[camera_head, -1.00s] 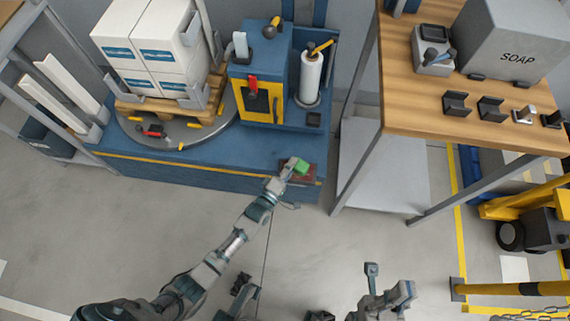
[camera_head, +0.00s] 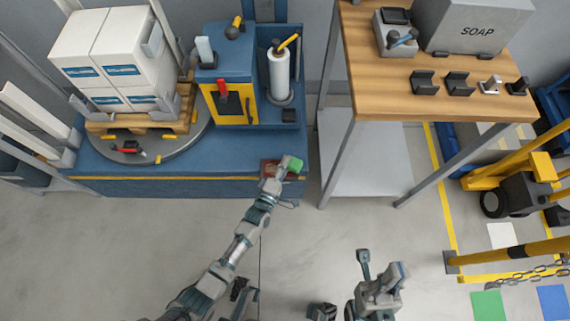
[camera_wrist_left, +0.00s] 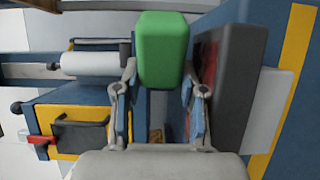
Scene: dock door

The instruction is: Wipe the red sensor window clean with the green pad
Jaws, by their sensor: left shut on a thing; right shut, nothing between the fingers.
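The green pad (camera_head: 292,163) is held in my left gripper (camera_head: 279,176), which is shut on it at the front right of the blue machine base. The pad also shows upright between the fingers in the left wrist view (camera_wrist_left: 162,50). The red sensor window (camera_wrist_left: 207,72) is on a dark housing just right of the pad and fingers, partly hidden by a finger. In the head view the reddish top of that housing (camera_head: 268,169) shows beside the pad. I cannot tell whether pad and window touch. My right gripper (camera_head: 382,284) is shut and empty, low over the floor.
The blue base (camera_head: 130,166) carries a turntable with boxes on a pallet, a blue and yellow cabinet (camera_head: 228,103) and a white roll (camera_head: 279,75). A wooden bench (camera_head: 400,90) with a soap box stands at right. Yellow barriers stand far right. The middle floor is clear.

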